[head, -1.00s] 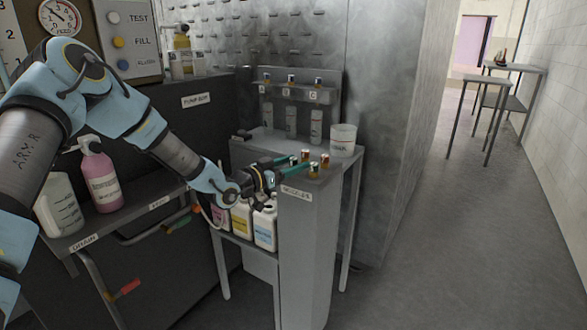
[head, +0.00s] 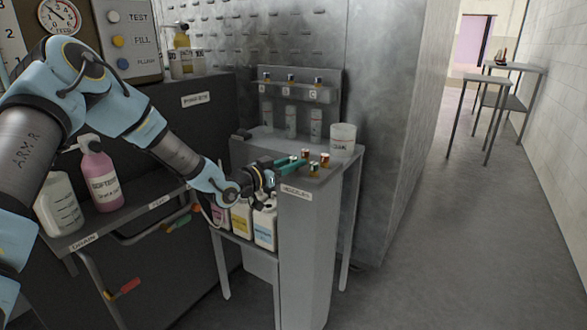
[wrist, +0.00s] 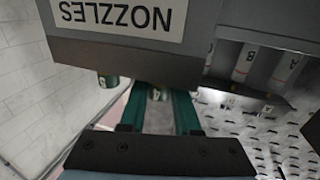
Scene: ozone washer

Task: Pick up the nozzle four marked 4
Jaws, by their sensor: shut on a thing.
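My gripper (head: 297,162) has its green fingers at the top of the grey nozzle stand (head: 305,215), at the stand's left side in the head view. It is shut on a small nozzle, seen between the two fingers in the wrist view (wrist: 158,95). The fingers hide much of this nozzle in the head view, and I cannot read a number on it. Other small gold nozzles with coloured tops stand close by: one at the back (head: 305,154), one at the right (head: 325,159) and one in front (head: 313,170). Another nozzle (wrist: 110,82) shows beside the fingers in the wrist view.
A white cup (head: 343,139) stands behind the nozzles. A rack (head: 290,92) with bottles marked by letters is at the back. Several jugs (head: 264,228) sit on the shelf below my gripper. The floor to the right (head: 440,255) is clear.

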